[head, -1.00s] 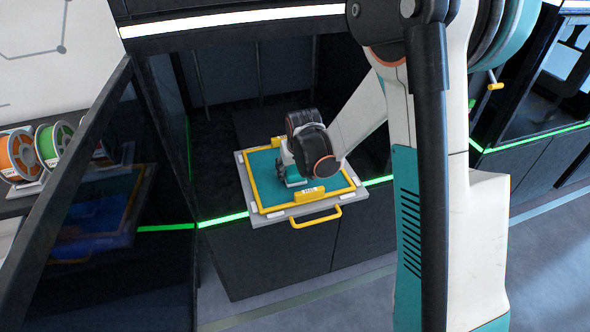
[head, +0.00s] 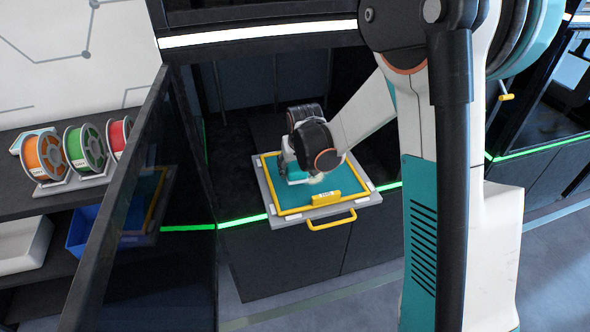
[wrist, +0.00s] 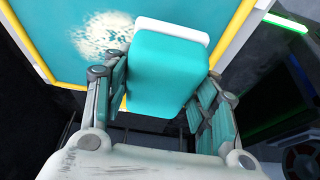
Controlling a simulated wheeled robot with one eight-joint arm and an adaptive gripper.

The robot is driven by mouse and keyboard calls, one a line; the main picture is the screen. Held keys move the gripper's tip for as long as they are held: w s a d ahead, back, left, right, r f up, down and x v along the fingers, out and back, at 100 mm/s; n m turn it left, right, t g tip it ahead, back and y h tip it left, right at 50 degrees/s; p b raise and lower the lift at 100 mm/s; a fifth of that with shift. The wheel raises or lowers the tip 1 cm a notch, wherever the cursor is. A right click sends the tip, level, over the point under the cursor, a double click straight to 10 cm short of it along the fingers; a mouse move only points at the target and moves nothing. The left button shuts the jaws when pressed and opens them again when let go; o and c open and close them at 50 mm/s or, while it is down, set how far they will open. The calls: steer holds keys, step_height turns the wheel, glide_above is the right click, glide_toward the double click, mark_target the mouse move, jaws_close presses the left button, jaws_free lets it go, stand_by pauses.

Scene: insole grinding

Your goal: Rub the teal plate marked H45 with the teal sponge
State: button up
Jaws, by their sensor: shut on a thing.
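The teal plate (head: 322,191) lies flat in a yellow frame on a grey tray that sticks out of the open dark cabinet. A label sits on the frame's front edge, too small to read. In the wrist view the plate (wrist: 60,18) carries a pale, speckled patch (wrist: 103,35). My gripper (wrist: 165,90) is shut on the teal sponge (wrist: 165,68), which has a white strip along its far edge. The sponge is over the plate, beside the patch; I cannot tell whether it touches. In the head view my arm hides most of the sponge.
A yellow handle (head: 332,221) is at the tray's front. The cabinet's dark door (head: 130,215) stands open on the left. Orange, green and red spools (head: 84,148) sit on a shelf beyond it, with a blue bin (head: 84,229) below. Dark cabinet walls close in around the tray.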

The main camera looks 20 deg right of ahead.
mark_target(295, 163)
steer(key=shift+r+p, duration=0.9)
steer(key=shift+r, duration=0.8)
